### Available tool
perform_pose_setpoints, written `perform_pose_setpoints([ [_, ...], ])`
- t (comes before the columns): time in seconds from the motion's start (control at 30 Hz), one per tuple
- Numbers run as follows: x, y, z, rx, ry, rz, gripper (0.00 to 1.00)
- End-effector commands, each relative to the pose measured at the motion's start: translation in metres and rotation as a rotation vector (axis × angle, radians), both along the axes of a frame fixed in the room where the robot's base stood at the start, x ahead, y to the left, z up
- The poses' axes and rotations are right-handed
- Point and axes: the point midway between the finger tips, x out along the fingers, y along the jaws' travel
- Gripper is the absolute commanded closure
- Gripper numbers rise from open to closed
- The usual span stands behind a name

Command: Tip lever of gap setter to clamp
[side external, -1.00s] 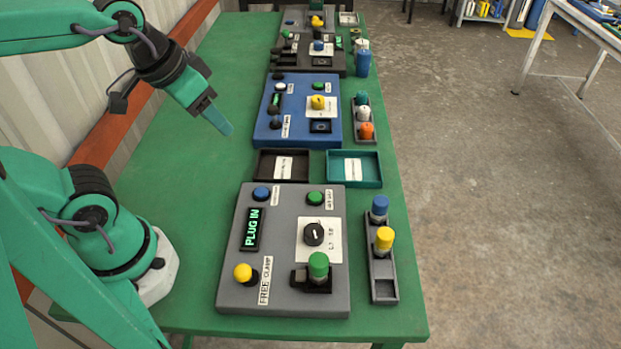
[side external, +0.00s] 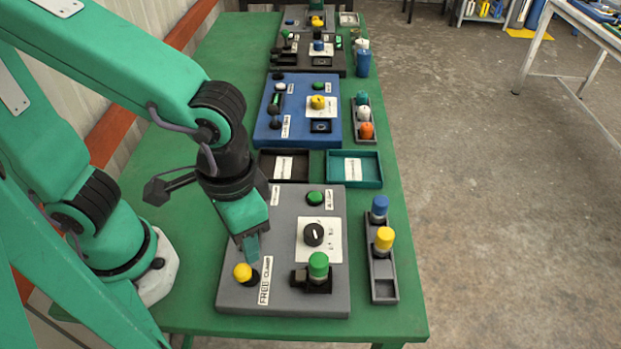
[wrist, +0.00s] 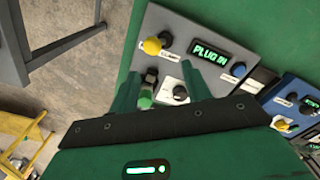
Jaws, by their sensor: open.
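The gap setter is a grey panel (side external: 325,270) on the green table. Its lever has a yellow ball knob (side external: 242,272) at the near left corner, beside a label (side external: 265,281) reading FREE and CLAMP. The knob stands near the FREE end. In the wrist view the yellow knob (wrist: 152,46) is ahead of the fingers. My gripper (side external: 251,247) is above the panel's left part, just beyond the knob and not visibly touching it. In the wrist view my gripper (wrist: 162,75) is open and empty. My gripper hides the display in the side view.
The wrist view shows the PLUG IN display (wrist: 210,53) and blue button (wrist: 238,69). A green-capped plug (side external: 318,265), black dial (side external: 313,234) and green button (side external: 315,198) are right of my gripper. A rack (side external: 383,285) holds blue and yellow plugs. Two trays lie beyond.

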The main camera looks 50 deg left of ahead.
Motion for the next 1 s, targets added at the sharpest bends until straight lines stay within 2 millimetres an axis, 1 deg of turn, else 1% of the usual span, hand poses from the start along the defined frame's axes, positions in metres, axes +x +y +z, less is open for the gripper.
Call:
perform_pose_setpoints([
  [0.1,-0.011,-0.009,-0.006,0.028,0.019,-0.015,0.52],
  [0.2,-0.016,-0.012,-0.009,0.040,0.027,-0.018,0.52],
  [0.47,-0.018,-0.013,-0.010,0.045,0.030,-0.018,0.52],
  [0.63,-0.017,-0.012,-0.016,0.045,0.030,-0.018,0.52],
  [0.77,-0.017,-0.011,-0.027,0.046,0.031,-0.017,0.52],
  [1.0,-0.017,-0.008,-0.054,0.046,0.031,-0.018,0.52],
])
